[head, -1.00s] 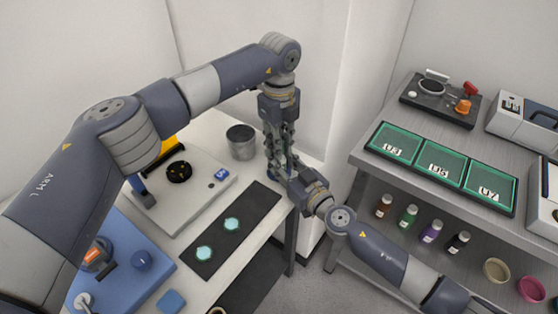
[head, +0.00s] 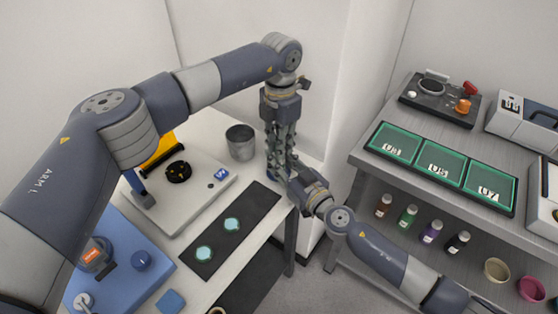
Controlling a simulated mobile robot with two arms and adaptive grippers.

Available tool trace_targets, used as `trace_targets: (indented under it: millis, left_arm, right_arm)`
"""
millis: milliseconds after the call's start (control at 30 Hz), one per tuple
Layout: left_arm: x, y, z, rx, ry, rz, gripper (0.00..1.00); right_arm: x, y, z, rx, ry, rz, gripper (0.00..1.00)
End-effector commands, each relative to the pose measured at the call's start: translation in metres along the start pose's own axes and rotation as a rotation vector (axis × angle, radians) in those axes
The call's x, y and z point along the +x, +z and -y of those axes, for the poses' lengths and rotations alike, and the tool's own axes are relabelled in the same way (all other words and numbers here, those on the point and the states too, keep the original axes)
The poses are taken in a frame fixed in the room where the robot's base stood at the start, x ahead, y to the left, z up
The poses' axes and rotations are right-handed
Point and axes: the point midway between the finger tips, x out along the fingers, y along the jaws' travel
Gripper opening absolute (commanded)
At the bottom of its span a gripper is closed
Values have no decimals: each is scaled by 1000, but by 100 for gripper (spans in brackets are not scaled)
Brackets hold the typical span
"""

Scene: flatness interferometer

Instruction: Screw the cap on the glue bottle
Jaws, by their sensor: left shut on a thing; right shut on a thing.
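My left gripper (head: 279,152) points straight down above the right end of the white bench. It is shut on what appears to be the cap, which the fingers hide. My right gripper (head: 286,174) comes in from the lower right, just below the left one. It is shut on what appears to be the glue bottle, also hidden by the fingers. The two grippers meet closely, one above the other. I cannot tell how the cap sits on the bottle.
A grey metal cup (head: 241,142) stands left of the grippers. A black mat (head: 216,243) with two pale teal discs lies in front. At right, a shelf unit holds green-lined trays (head: 440,164) on top and several small bottles (head: 408,215) below. A white instrument (head: 187,208) stands at left.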

Motion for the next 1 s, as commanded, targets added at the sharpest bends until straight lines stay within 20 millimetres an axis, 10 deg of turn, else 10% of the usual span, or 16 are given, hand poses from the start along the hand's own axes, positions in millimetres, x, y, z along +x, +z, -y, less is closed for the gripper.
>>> trace_targets:
  millis: [800,967,1000]
  left_arm:
    - [1,-5,-9,1280,8,-17,0]
    - [1,-4,-9,1300,8,-16,0]
    - [1,-4,-9,1299,9,-16,22]
  right_arm:
    - [-4,8,-5,2,9,15,0]
    - [-4,8,-4,1,9,14,0]
    - [-4,8,-4,1,9,14,0]
